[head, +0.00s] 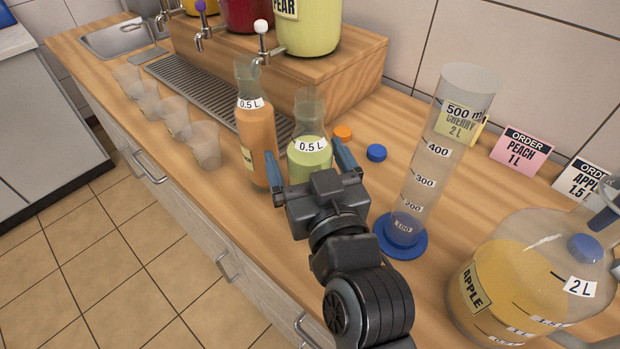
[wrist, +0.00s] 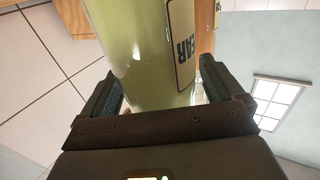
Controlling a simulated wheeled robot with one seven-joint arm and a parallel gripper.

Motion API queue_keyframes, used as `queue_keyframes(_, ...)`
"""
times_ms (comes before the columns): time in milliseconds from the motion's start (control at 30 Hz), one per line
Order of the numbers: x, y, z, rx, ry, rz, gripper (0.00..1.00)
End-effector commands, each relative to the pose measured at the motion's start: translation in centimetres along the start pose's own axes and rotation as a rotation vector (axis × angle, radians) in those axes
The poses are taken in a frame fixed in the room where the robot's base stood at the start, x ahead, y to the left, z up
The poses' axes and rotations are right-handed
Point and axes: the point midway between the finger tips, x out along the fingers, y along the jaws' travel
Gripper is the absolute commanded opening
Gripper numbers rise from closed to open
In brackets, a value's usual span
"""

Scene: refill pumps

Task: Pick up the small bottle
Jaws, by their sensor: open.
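Two small 0.5 L bottles stand upright on the wooden counter (head: 330,240). The green bottle (head: 308,158) holds pale green liquid, and the orange bottle (head: 257,140) stands just left of it. My gripper (head: 308,178) is open at the green bottle, one finger on each side of it in the head view. In the wrist view the green bottle (wrist: 145,50), with a label reading "EAR", fills the space between the open fingers (wrist: 158,90). The orange bottle (wrist: 207,30) shows behind it. I cannot tell whether a finger touches the green bottle. Its lower part is hidden by my gripper in the head view.
A tall measuring cylinder (head: 440,150) on a blue base and a 2 L apple jug (head: 515,280) stand to the right. Orange (head: 342,132) and blue (head: 376,152) caps lie behind the bottles. Several clear cups (head: 204,145) line the left, near a drip tray (head: 205,90).

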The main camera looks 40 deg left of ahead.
Motion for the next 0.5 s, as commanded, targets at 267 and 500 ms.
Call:
queue_keyframes(267,0.59,-0.03,0.03,0.000,0.001,0.000,0.94)
queue_keyframes(500,0.57,-0.03,0.02,0.000,0.001,0.000,0.75)
